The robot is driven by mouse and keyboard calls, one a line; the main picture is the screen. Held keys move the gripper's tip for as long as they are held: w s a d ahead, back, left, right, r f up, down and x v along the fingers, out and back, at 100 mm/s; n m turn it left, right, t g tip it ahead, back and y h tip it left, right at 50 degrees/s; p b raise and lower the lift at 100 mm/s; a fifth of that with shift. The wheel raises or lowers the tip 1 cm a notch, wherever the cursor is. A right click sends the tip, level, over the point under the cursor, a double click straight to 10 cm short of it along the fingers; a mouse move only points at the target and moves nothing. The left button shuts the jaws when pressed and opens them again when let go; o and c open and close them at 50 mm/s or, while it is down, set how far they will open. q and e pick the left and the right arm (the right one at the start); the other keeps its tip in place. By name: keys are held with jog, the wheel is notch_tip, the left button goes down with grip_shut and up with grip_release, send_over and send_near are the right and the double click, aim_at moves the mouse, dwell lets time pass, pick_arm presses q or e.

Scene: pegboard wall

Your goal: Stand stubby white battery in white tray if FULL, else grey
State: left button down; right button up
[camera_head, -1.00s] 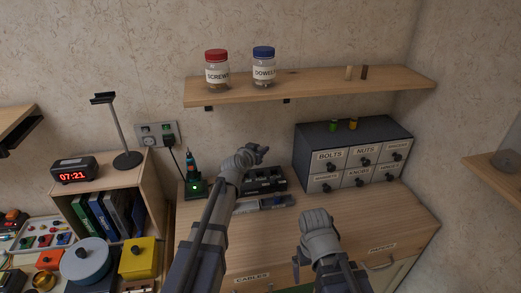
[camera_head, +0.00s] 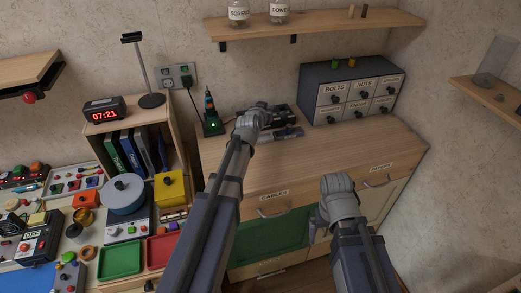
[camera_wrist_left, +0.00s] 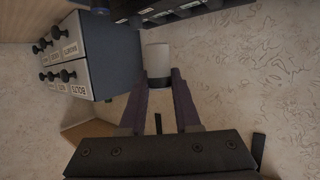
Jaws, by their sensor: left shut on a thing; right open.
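My left gripper (camera_head: 262,107) is over the cabinet top beside a dark slotted device (camera_head: 284,117). In the left wrist view it is shut on a stubby white battery (camera_wrist_left: 158,58), a short pale cylinder with a darker end, held between the fingertips (camera_wrist_left: 160,78). No lettering or charge level on it is readable. The dark device shows at the top of that view (camera_wrist_left: 180,12). My right gripper (camera_head: 337,188) is open in front of the cabinet; its fingers are mostly hidden. I cannot make out an empty white or grey tray.
A green tray (camera_head: 121,261) and a red tray (camera_head: 162,250) lie at lower left among boxes and tools. A pale tray (camera_head: 52,190) holds several small parts. A labelled drawer unit (camera_head: 318,76) stands at the back right. The cabinet top (camera_head: 350,140) is largely clear.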

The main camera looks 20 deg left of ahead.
pick_arm(q)
jog(key=shift+s+d+f, duration=0.1)
jog(key=b, duration=1)
send_near(268, 130)
jog(key=w, duration=0.1)
jog(key=w+d+r, duration=0.1)
jog(key=w, duration=0.1)
jog(key=shift+w+d+r, duration=0.15)
jog(key=shift+w+d, duration=0.05)
jog(key=shift+w, duration=0.15)
jog(key=shift+r, duration=0.15)
jog(key=c, duration=1.1)
grip_release()
jog(key=shift+f, duration=0.2)
jog(key=o, duration=0.5)
jog(key=shift+r, duration=0.15)
